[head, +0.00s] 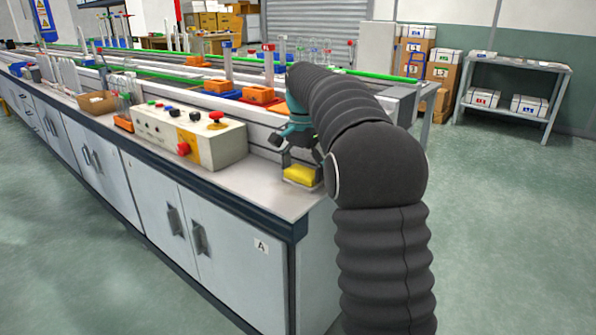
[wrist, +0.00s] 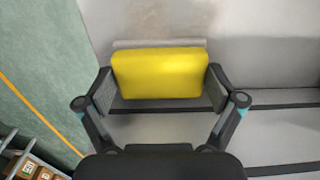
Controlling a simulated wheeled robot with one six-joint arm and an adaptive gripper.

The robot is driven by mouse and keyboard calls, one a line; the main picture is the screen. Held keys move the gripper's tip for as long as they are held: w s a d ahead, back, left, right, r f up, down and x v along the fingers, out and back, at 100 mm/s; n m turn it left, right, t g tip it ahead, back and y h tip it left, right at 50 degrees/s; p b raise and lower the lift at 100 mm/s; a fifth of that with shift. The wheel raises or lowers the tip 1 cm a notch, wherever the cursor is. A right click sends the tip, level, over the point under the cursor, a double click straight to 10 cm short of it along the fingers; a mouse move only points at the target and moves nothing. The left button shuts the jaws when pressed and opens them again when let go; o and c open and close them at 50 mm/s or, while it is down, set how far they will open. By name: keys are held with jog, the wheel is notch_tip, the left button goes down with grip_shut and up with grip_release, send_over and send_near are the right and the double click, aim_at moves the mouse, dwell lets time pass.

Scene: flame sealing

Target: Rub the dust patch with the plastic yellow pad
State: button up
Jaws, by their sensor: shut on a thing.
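The yellow pad (wrist: 160,73) is a plain rectangular block. My gripper (wrist: 159,88) is shut on it, with one finger at each short end. In the head view the pad (head: 299,175) is at the near right end of the worktop, below my gripper (head: 298,153). A thin grey edge shows behind the pad in the wrist view; I cannot tell whether the pad rests on it or is lifted. A faint brownish smudge, which looks like the dust patch (wrist: 168,16), lies on the grey worktop beyond the pad. In the head view I cannot make the patch out.
A control box (head: 190,135) with a red button stands on the worktop (head: 262,190) left of the pad. Long conveyor rails with orange trays (head: 258,95) run behind. The worktop's front edge is close to the pad. A shelf (head: 515,85) stands at the far right.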

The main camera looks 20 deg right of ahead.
jog(key=shift+w+d+r, duration=0.1)
jog(key=shift+w+d, duration=0.15)
